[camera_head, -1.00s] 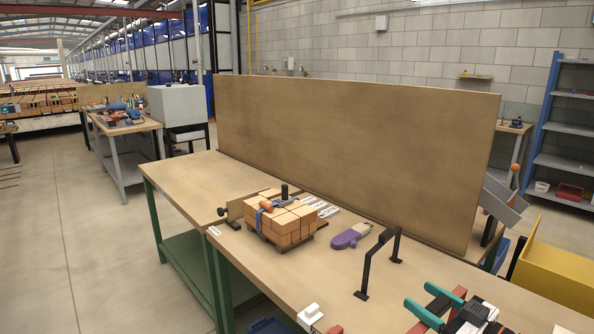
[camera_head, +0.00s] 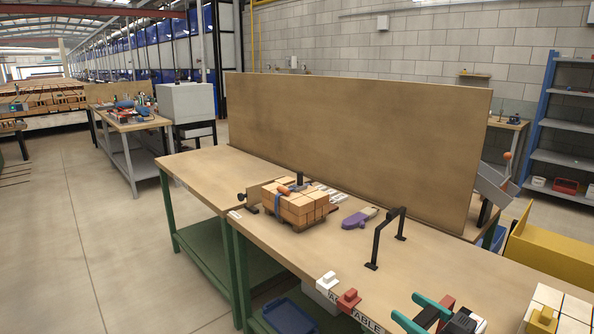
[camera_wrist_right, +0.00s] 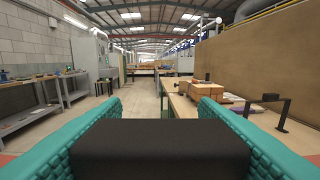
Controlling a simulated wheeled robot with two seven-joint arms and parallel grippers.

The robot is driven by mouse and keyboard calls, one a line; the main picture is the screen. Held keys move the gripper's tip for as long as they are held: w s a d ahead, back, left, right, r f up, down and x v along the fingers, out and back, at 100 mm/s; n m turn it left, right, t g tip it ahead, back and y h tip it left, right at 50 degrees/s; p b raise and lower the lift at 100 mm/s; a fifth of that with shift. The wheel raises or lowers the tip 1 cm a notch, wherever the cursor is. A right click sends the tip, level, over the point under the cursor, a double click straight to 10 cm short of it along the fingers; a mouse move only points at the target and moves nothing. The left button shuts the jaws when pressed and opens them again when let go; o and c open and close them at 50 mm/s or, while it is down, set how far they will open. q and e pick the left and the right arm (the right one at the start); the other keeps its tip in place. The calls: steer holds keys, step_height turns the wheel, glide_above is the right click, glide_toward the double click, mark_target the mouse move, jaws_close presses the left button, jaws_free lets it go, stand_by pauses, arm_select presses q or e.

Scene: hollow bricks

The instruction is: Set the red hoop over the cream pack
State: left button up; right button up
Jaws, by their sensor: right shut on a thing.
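A red piece with a knob on top (camera_head: 348,300) sits at the table's front edge; I cannot tell whether it is part of the red hoop, and no full red ring shows. A pack of cream blocks (camera_head: 575,306) is partly in view at the bottom right, with a yellow knobbed piece at its front. My right gripper (camera_head: 421,311) has teal fingers, between the red piece and the cream pack. In the right wrist view a black block (camera_wrist_right: 160,148) lies between its fingers; what it holds is not clear. My left gripper is not in view.
A strapped stack of tan bricks (camera_head: 300,208) stands on the table (camera_head: 290,250). Right of it are a purple tool (camera_head: 357,219) and a black upright handle (camera_head: 388,238). A white knobbed piece (camera_head: 327,281) is beside the red one. A tall board (camera_head: 350,140) closes the back.

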steer(key=s+a+f+m+t+h, duration=0.2)
steer(key=s+a+f, duration=0.2)
steer(key=s+a, duration=0.4)
steer(key=s+d+f+m+t+h, duration=0.1)
steer(key=s+d+f+m+h, duration=0.3)
steer(key=h, duration=0.5)
steer(key=shift+s+d+f+m+t, duration=0.2)
steer(key=shift+s+d+m+t, duration=0.2)
steer(key=shift+s+d+m, duration=0.55)
steer(key=shift+s+a, duration=0.1)
steer(key=shift+a, duration=0.05)
